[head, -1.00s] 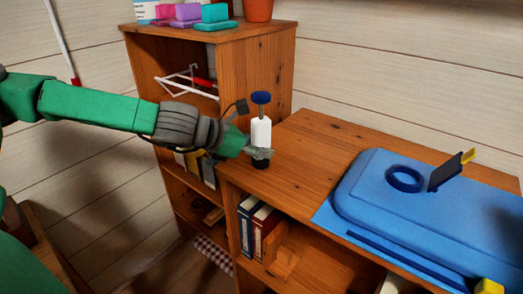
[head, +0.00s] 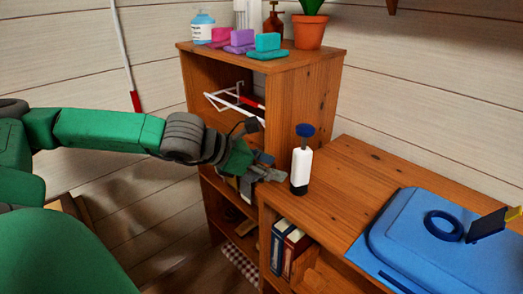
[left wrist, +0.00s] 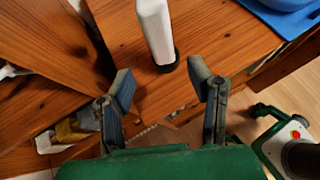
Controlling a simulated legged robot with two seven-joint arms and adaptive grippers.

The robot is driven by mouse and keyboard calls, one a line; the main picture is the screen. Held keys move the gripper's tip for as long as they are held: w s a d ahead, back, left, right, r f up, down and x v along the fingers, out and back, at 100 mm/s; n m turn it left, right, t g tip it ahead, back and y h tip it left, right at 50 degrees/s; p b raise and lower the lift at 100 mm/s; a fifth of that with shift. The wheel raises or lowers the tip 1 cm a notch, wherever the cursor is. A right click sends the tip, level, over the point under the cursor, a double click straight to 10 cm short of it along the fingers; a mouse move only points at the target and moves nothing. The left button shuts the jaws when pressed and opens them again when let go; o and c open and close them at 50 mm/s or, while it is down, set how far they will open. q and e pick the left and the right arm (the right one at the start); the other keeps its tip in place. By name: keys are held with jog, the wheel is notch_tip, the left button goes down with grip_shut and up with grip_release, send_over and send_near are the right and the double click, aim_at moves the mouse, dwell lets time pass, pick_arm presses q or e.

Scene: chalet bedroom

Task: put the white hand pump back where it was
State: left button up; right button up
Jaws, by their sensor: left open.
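The white hand pump (head: 301,166) has a blue handle on top and a dark base. It stands upright on the left end of the low wooden cabinet top (head: 345,170). In the left wrist view the pump's white body (left wrist: 154,30) and dark base show beyond the fingertips; its top is cut off. My left gripper (head: 268,168) is open, just left of the pump and apart from it. In the left wrist view the open fingers (left wrist: 162,82) are spread with nothing between them. My right gripper is not in view.
A taller wooden shelf (head: 310,90) stands behind, with colored blocks (head: 238,40), bottles and a potted plant (head: 309,30) on top. A blue case (head: 430,245) with a ring lies right on the low cabinet. Bare wood lies between pump and case.

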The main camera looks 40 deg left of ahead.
pick_arm(q)
jog(key=s+d+f+m+g+y+p, duration=0.1)
jog(key=s+f+m+g, duration=0.4)
jog(key=s+f+m, duration=0.7)
jog(key=s+d+f+m+g+y, duration=0.4)
jog(key=s+f+m, duration=0.7)
jog(key=m, duration=0.8)
notch_tip(320, 180, down, 3)
jog(key=shift+s+d+r+g+p, duration=0.15)
jog(key=shift+s+d+g+p, duration=0.25)
jog(key=shift+d, duration=0.7)
jog(key=shift+w, duration=0.1)
